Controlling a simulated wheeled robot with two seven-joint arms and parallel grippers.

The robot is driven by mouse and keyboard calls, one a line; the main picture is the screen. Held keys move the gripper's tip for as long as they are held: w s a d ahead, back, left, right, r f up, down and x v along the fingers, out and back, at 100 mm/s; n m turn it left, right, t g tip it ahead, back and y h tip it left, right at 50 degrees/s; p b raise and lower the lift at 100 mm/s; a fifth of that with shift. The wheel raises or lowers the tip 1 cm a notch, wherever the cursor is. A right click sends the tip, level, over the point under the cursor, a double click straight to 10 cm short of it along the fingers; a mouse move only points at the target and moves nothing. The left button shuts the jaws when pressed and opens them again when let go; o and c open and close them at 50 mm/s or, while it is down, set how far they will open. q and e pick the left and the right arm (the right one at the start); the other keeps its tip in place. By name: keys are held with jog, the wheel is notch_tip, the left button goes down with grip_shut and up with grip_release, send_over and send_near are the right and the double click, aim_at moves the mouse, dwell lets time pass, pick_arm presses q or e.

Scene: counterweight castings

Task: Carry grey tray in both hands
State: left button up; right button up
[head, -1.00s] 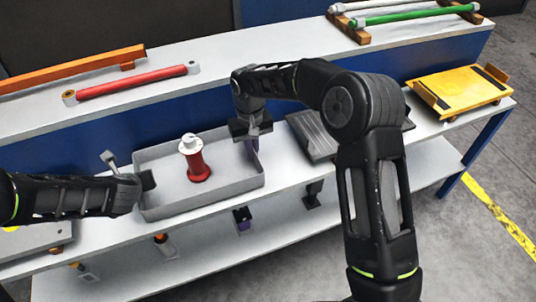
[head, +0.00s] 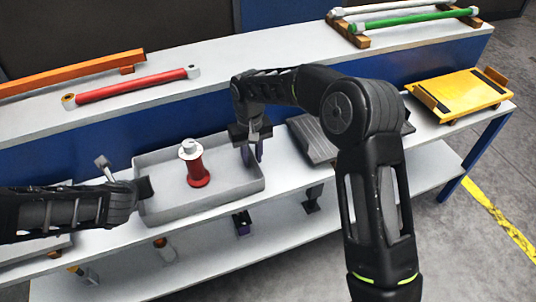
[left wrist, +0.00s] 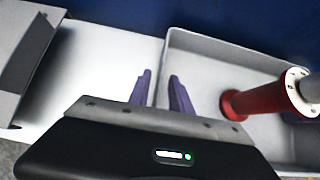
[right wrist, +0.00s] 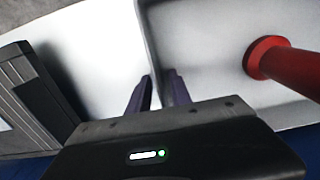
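The grey tray (head: 212,205) rests on the white bench top, with a red cylindrical casting (head: 196,168) with a pale top standing upright in it. My left gripper (head: 146,187) is at the tray's left end; its fingers are hidden in the head view. In the left wrist view its purple fingers (left wrist: 160,88) stand apart, either side of the tray wall. My right gripper (head: 252,153) is at the right end, fingers pointing down. In the right wrist view its fingers (right wrist: 158,90) also stand apart around the wall. I see gaps beside both walls.
A dark grey ribbed block (head: 312,138) lies right of the tray, and a yellow platform (head: 460,94) farther right. A red bar (head: 130,86) and an orange beam (head: 75,72) lie on the raised back shelf. A lower shelf (head: 200,262) runs underneath.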

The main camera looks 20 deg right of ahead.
pick_arm(q)
jog(key=v, duration=0.7)
jog(key=shift+s+r, duration=0.25)
jog(key=shift+s, duration=0.1)
pick_arm(e)
jog(key=shift+r, duration=0.1)
notch_tip(320, 180, up, 12)
jog(key=shift+f, duration=0.1)
dwell(0.6)
